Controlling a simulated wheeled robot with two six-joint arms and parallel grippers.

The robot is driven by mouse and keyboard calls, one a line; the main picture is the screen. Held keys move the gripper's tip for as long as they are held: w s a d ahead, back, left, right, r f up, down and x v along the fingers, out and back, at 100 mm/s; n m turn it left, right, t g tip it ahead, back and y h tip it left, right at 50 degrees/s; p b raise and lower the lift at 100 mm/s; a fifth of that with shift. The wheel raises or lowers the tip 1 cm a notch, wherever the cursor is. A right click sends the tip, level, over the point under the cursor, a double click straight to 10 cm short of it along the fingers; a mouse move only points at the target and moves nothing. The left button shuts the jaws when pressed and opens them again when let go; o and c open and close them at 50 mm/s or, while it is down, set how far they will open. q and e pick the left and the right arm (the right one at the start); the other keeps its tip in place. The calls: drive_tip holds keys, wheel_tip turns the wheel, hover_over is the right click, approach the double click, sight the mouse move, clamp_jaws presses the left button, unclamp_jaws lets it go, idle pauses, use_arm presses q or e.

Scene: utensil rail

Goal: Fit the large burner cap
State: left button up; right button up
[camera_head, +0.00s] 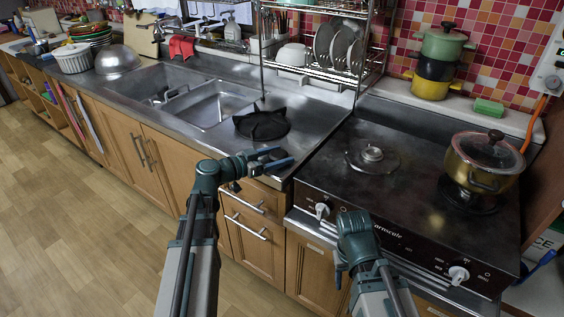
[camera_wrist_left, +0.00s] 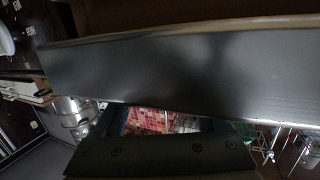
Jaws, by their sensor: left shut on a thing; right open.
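My left gripper (camera_head: 270,158) is over the front edge of the steel counter, shut on a dark thing that looks like the large burner cap. Only a sliver of it shows between the fingers, and its shape cannot be made out. In the left wrist view, a dark finger with screws (camera_wrist_left: 160,150) fills the bottom. The left burner (camera_head: 372,155) on the black stove has a silvery round centre on a wider ring, with no pan support over it. It is to the right of my left gripper, well apart. My right gripper (camera_head: 341,266) is open and empty in front of the stove.
A black pan support (camera_head: 262,124) lies on the counter (camera_head: 310,118) behind my left gripper. A brass pot with a glass lid (camera_head: 484,160) stands on the right burner. A dish rack (camera_head: 325,72) stands behind the counter. Knobs (camera_head: 322,209) stick out from the stove front.

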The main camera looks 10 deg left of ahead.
use_arm(q)
drive_tip(key=shift+f, duration=0.15)
drive_tip(key=o, duration=1.4)
drive_tip(key=shift+r, duration=0.3)
drive_tip(key=p+v, duration=0.2)
drive_tip(key=v, duration=1)
drive_tip(key=shift+f, duration=0.15)
drive_tip(key=shift+s, duration=0.15)
